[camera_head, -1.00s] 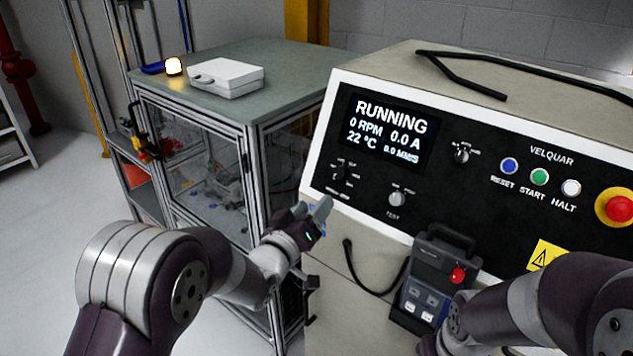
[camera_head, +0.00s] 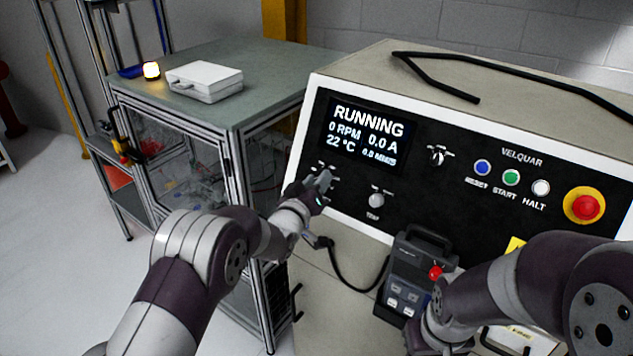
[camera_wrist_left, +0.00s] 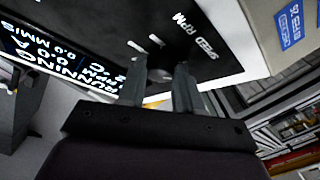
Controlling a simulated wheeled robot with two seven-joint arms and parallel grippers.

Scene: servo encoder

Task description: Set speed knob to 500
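The display (camera_head: 368,130) on the black control panel reads RUNNING, 0 RPM, 0.0 A, 22 °C. My left gripper (camera_head: 322,182) is at the panel's lower left, in front of the speed dial. In the left wrist view, the two fingers (camera_wrist_left: 161,85) stand apart, close to the panel, beside the SPEED RPM label (camera_wrist_left: 193,36).
A second knob labelled TEMP (camera_head: 376,200) sits right of my left gripper, and another knob (camera_head: 437,157) is right of the display. Reset, start and halt buttons and a red emergency stop (camera_head: 585,207) are farther right. A handheld box (camera_head: 415,272) with a cable stands below.

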